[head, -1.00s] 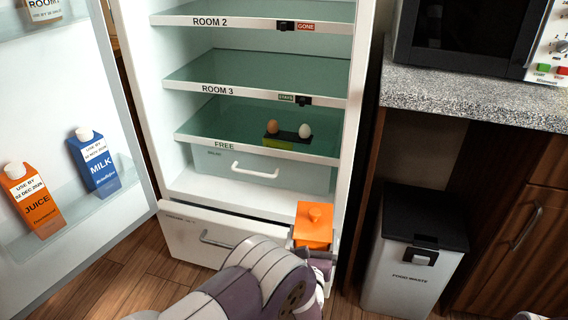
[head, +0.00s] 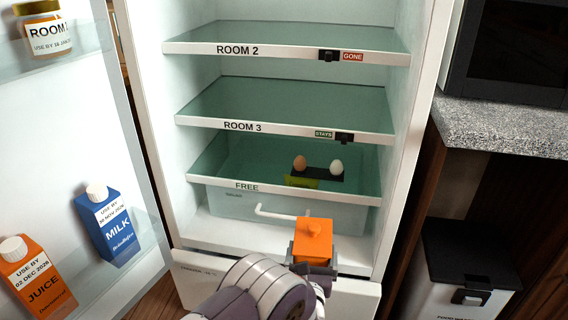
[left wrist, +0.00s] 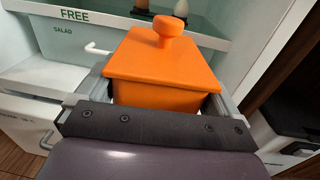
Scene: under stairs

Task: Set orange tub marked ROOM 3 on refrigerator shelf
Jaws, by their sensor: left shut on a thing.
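The orange tub (head: 313,240) with a knobbed lid is held upright in my left gripper (head: 314,262), in front of the fridge's lower part. It also fills the middle of the left wrist view (left wrist: 165,72), between the jaws of the left gripper (left wrist: 165,100). No marking on the tub is readable. The refrigerator is open. Its ROOM 3 shelf (head: 285,104) is empty, with a STAYS tag and a black slider on its front edge. The tub is lower than this shelf. My right gripper is not in view.
The ROOM 2 shelf (head: 290,38) above is empty, with a GONE tag. The FREE shelf (head: 235,165) holds two eggs on a dark holder (head: 318,173). The open door at left carries a milk carton (head: 108,222), juice carton (head: 38,280) and jar (head: 44,32). A food-waste bin (head: 470,265) stands right.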

